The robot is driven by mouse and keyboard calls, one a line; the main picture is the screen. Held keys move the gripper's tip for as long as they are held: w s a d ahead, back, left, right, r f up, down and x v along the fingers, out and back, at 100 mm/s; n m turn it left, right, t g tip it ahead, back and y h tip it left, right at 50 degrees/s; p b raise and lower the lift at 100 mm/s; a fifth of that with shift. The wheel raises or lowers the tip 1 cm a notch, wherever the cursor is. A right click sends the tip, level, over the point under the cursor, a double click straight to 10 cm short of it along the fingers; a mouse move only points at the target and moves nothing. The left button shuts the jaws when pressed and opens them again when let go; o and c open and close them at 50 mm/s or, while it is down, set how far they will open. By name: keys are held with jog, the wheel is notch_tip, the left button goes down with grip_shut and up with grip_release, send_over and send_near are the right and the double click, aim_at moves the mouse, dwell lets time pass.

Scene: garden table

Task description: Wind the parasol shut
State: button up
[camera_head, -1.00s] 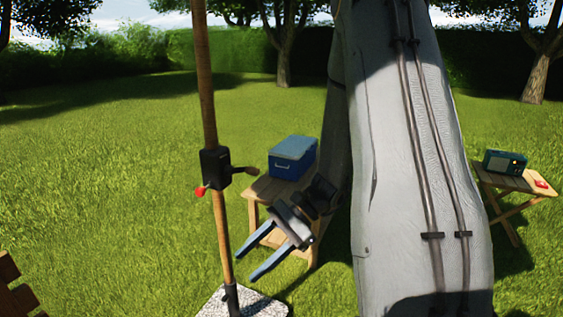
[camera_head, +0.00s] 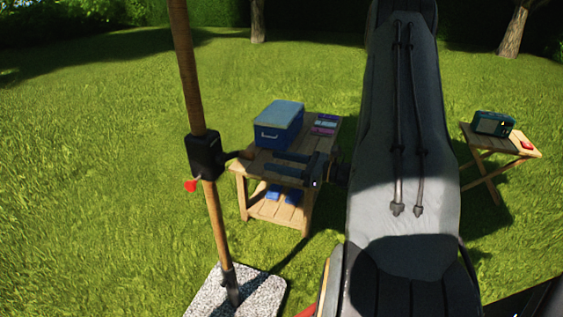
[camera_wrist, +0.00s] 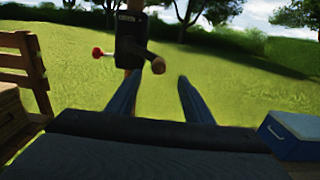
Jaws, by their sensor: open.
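The parasol pole (camera_head: 188,75) is wooden and leans slightly. A black crank housing (camera_head: 205,155) sits on it, with a red knob (camera_head: 190,186) at its lower left. A crank handle (camera_head: 243,154) sticks out to the right. The wrist view shows the housing (camera_wrist: 130,38), the red knob (camera_wrist: 97,52) and the handle's brown round grip (camera_wrist: 158,65). My gripper (camera_head: 271,161) is open and empty, its fingers pointing left at the handle, a short gap away. In the wrist view, my fingertips (camera_wrist: 158,80) are below the grip, on either side of its line. The canopy is out of view.
A wooden side table (camera_head: 240,172) with a blue cooler (camera_head: 279,125) stands behind my gripper. The pole stands in a speckled base (camera_head: 262,297). A small table (camera_head: 478,140) with a radio (camera_head: 492,123) is at right. A wooden bench (camera_wrist: 22,60) shows in the wrist view.

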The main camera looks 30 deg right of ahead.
aim_at(249, 156)
jog(key=shift+b+x, duration=0.9)
jog(key=shift+x, duration=4.2)
jog(key=shift+c, duration=0.4)
